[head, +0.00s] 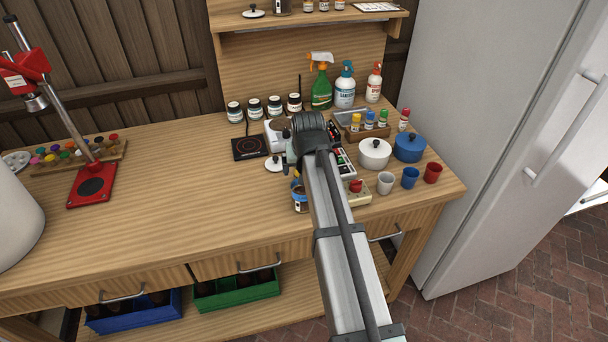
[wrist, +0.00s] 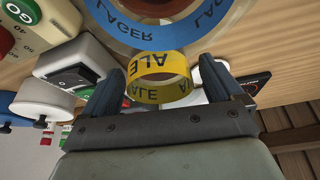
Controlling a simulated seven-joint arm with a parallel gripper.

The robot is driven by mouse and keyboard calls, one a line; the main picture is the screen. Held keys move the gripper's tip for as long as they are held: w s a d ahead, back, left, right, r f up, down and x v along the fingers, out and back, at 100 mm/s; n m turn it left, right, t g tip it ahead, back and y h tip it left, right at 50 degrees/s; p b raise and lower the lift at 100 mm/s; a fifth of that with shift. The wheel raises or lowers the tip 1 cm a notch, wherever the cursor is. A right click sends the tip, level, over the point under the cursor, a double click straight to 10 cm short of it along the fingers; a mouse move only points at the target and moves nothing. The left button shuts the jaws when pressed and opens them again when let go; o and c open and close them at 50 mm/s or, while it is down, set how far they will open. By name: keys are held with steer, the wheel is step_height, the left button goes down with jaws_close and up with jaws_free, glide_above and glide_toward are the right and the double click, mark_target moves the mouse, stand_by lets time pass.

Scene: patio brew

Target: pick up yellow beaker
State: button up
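No yellow beaker shows clearly in either view. In the wrist view a yellow ring (wrist: 158,88) lettered ALE appears between the two fingers of my gripper (wrist: 163,76). Its top rim faces away from the camera, and a blue ring (wrist: 205,18) lettered LAGER shows beyond it. My gripper looks open, with a finger on each side of the yellow ring; whether either touches it is unclear. In the head view my arm covers much of this spot. A grey beaker (head: 385,184), a blue beaker (head: 410,178) and a red beaker (head: 432,173) stand at the right.
A white pot (head: 374,154) and a blue pot (head: 410,148) stand behind the beakers. Spray bottles and jars line the back. A black hotplate (head: 250,148) lies left of my arm. The left-centre of the wooden bench (head: 180,210) is clear. A fridge (head: 480,130) stands at the right.

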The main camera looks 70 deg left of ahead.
steer(key=c, duration=1.2)
steer(key=shift+r, duration=0.2)
